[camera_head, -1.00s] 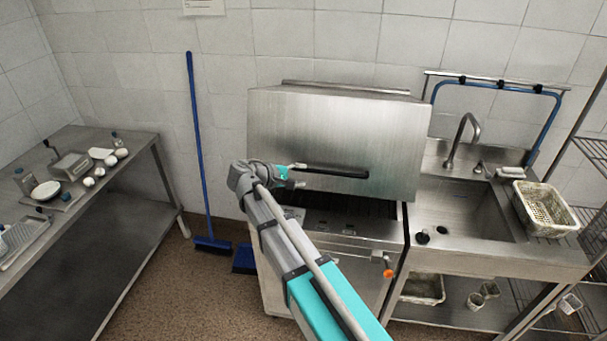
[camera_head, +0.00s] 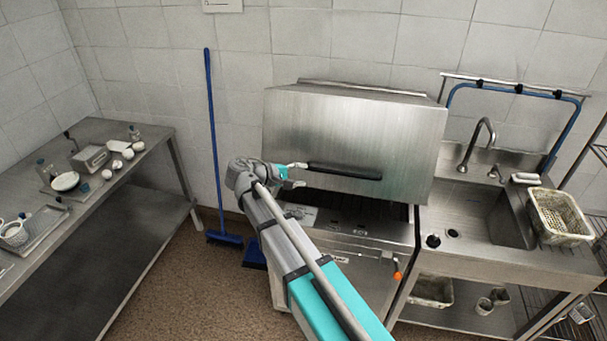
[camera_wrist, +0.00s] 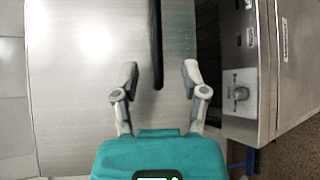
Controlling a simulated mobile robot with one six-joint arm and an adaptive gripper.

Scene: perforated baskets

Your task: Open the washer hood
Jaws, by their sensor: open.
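The washer hood (camera_head: 350,130) is a steel box lid with a black bar handle (camera_head: 345,171) along its lower front. It stands raised above the washer body (camera_head: 350,250), with a dark gap between them. My gripper (camera_head: 294,175) is at the left end of the handle. In the wrist view the hood (camera_wrist: 85,90) fills the left and the handle (camera_wrist: 157,40) runs down toward my open gripper (camera_wrist: 160,72). The handle's near end lies between the spread fingertips, and neither finger visibly clamps it. Contact is hard to tell.
A sink counter (camera_head: 480,255) with a faucet and perforated basket (camera_head: 560,215) adjoins the washer on the right. A steel table (camera_head: 110,185) with dishes stands at left. A blue broom (camera_head: 213,150) leans on the wall left of the washer.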

